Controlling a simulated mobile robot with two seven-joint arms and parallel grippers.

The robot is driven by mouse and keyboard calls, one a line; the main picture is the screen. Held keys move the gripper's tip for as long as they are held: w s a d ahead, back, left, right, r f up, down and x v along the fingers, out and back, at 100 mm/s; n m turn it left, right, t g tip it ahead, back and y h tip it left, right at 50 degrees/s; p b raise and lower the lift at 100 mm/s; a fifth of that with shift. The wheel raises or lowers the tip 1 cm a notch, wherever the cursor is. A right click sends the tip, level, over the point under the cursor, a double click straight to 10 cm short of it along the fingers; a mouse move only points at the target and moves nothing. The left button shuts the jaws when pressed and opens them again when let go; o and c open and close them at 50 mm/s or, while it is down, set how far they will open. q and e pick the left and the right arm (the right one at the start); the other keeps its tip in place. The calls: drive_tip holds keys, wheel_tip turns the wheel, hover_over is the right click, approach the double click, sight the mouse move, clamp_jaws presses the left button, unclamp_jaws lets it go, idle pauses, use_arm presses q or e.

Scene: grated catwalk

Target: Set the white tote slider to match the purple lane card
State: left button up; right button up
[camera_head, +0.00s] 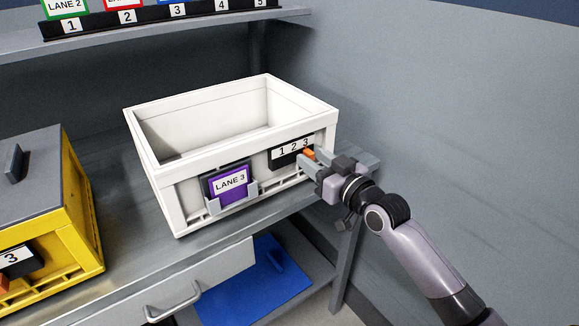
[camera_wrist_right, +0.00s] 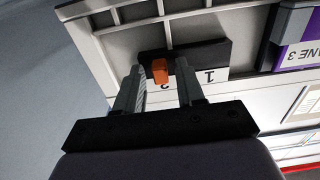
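The white tote (camera_head: 180,200) stands on the grey shelf with a purple LANE 3 card (camera_head: 231,184) in its front holder. To the right of the card is a black slider plate (camera_head: 273,163) numbered 1, 2, 3. Its orange slider knob (camera_head: 309,154) appears by the 3 end; it also shows in the right wrist view (camera_wrist_right: 160,71). My right gripper (camera_head: 311,165) is at the plate, its fingers on either side of the knob. In the wrist view, gaps show between knob and fingers, and one finger hides part of the number strip. My left gripper is not in view.
A yellow tote (camera_head: 85,235) with a grey lid stands at left. An upper rack (camera_head: 100,25) holds several numbered lane cards. A drawer with a handle (camera_head: 172,300) and a blue object (camera_head: 245,290) are below. A grey wall (camera_head: 470,130) is at right.

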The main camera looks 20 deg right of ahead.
drive_tip(key=shift+p+v, duration=0.55)
drive_tip(key=shift+v, duration=0.55)
drive_tip(key=p+v, duration=0.2)
drive_tip(key=v, duration=0.2)
drive_tip(key=shift+s+d+r, duration=0.1)
drive_tip(key=shift+s, duration=0.2)
drive_tip(key=s+a+f+m+g+h, duration=0.1)
drive_tip(key=s+f+g+h, duration=0.3)
drive_tip(key=s+f, duration=1.9)
drive_tip(key=a+g, duration=0.1)
drive_tip(key=g, duration=0.1)
drive_tip(key=shift+a+f+m+g, duration=0.15)
drive_tip(key=shift+f+m+g, duration=0.15)
